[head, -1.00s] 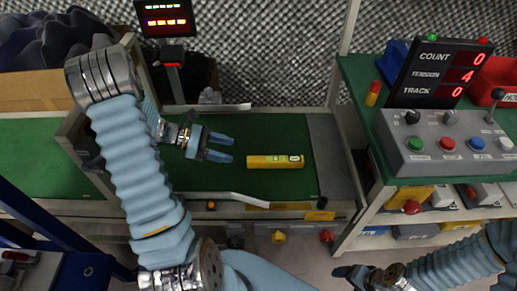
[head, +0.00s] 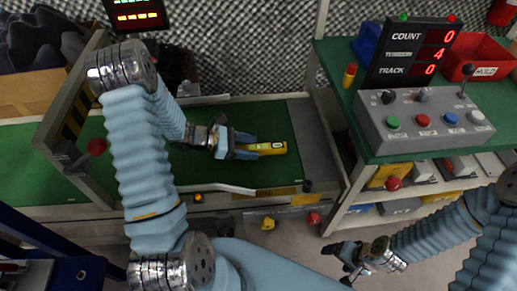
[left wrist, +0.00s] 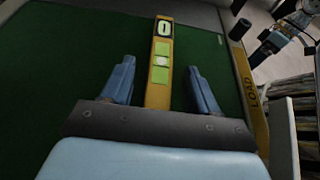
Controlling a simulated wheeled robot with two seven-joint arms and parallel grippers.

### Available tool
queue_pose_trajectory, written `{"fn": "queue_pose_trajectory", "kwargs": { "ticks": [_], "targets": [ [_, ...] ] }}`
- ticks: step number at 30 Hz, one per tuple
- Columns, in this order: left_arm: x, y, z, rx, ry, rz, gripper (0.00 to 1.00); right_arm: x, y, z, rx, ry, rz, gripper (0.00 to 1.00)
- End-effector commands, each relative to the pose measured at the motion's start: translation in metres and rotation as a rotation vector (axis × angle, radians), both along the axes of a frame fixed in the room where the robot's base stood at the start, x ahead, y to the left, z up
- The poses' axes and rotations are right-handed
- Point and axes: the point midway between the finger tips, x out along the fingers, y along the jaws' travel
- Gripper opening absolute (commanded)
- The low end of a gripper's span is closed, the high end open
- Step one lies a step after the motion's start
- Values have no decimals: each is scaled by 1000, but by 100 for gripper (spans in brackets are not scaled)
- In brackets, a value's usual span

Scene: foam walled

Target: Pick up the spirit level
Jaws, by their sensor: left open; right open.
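The yellow spirit level (head: 268,148) lies on the green belt, its left end hidden by my left gripper in the head view. In the left wrist view the spirit level (left wrist: 161,62) runs lengthwise between the two blue fingers, with a dark-framed vial at the far end and green patches along its top. My left gripper (head: 244,146) is open, with a finger on each side of the near part of the level and a gap to each. My right gripper (head: 347,262) is open and empty, low at the right, away from the belt.
A metal guide rail (head: 222,186) runs along the belt's front edge. A control panel (head: 425,121) with coloured buttons and a display stands on the green bench at right. A red-knobbed lever (head: 96,147) stands at left. Bare belt (head: 276,115) lies behind the level.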

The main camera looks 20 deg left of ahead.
Motion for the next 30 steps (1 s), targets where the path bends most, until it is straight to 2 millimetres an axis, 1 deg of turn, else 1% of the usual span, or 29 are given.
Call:
{"fn": "queue_pose_trajectory", "kwargs": {
  "ticks": [5,8,15,17,25,30],
  "targets": [
    [0,0,0,1,-1,1,60,0,0,0,0,0,0,82],
    [0,0,0,1,-1,1,46,0,0,0,0,0,0,82],
    [0,0,0,1,-1,1,9,0,0,0,0,0,0,82],
    [0,0,0,1,-1,1,0,0,0,0,0,0,0,82],
    [0,0,1,0,-2,1,0,0,0,0,0,0,0,82],
    [1,0,8,0,-2,-1,0,0,0,5,0,0,0,82]
  ]
}}
